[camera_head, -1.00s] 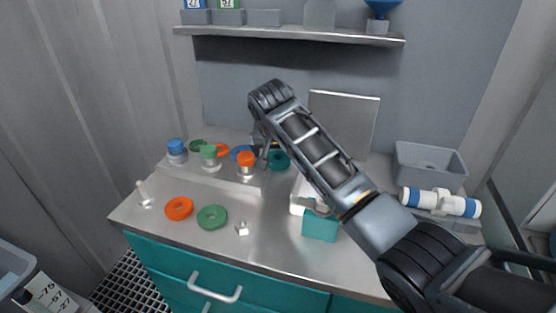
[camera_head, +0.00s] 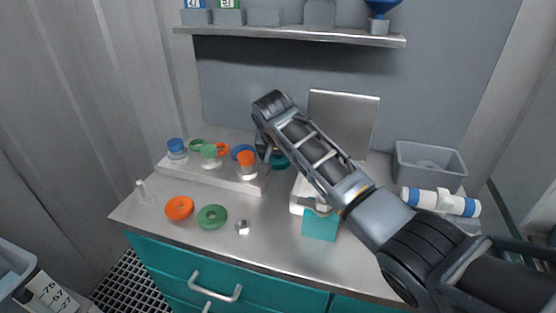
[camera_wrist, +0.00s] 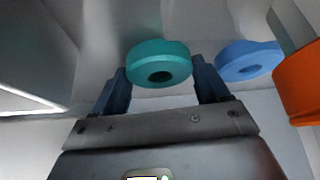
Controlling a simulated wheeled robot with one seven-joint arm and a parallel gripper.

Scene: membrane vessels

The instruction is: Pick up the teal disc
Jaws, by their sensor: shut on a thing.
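The teal disc (camera_wrist: 158,62) is a thick ring with a dark centre hole, and it sits between the two fingers of my gripper (camera_wrist: 160,85) in the wrist view. The gripper is shut on it. In the head view the teal disc (camera_head: 280,160) shows only in part behind my arm, at the right end of the row of discs at the back of the counter. My gripper is mostly hidden by the arm there. I cannot tell whether the disc is clear of the surface.
A blue disc (camera_wrist: 248,62) lies close beside the held disc. An orange-topped vessel (camera_head: 247,165) stands left of my gripper on a raised ledge. An upright grey panel (camera_head: 343,122) stands to the right. Orange (camera_head: 179,208) and green (camera_head: 212,216) rings lie on the front counter.

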